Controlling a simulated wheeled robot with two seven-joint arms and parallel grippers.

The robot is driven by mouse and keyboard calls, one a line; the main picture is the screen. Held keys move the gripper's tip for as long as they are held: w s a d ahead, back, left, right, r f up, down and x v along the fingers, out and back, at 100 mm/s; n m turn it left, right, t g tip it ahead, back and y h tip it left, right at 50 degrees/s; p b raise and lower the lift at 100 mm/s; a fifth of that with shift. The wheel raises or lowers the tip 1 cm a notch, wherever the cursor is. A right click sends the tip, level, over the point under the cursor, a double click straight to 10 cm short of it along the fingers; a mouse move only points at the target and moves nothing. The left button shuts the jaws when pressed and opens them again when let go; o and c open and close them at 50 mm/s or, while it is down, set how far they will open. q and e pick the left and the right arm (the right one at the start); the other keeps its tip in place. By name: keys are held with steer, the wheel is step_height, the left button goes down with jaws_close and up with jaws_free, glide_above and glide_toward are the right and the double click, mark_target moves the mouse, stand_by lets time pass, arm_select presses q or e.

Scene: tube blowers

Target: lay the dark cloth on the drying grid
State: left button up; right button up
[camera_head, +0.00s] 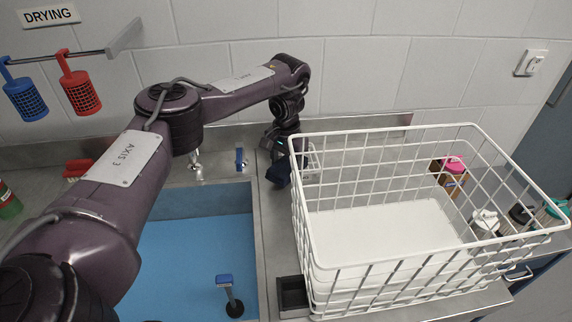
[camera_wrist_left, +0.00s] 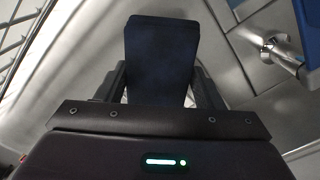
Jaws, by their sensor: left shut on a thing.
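My left gripper (camera_head: 279,158) is shut on a dark blue cloth (camera_head: 278,175), which hangs below it over the steel counter, between the sink and the white wire basket. In the left wrist view, the cloth (camera_wrist_left: 162,48) fills the space between the fingers of the left gripper (camera_wrist_left: 160,88) and sticks out beyond them. A small white wire rack (camera_head: 312,162) stands just right of the gripper, partly hidden behind the large basket; I cannot tell whether this is the drying grid. My right gripper is not in view.
The large white wire basket (camera_head: 318,262) stands right of the sink, its tall wall close to the left gripper. The blue-bottomed sink (camera_head: 185,245) is to the left. A tap (camera_head: 196,168) stands behind it. Blue and red baskets (camera_head: 80,92) hang from a wall rail.

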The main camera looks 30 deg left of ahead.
mark_target(287, 164)
arm_select(q)
steer(key=shift+f, duration=0.1)
steer(key=o, duration=1)
steer(key=shift+c, duration=0.2)
step_height(287, 164, up, 12)
steer(key=p, duration=0.3)
steer(key=shift+w+d+r, duration=0.1)
steer(key=shift+r, duration=0.1)
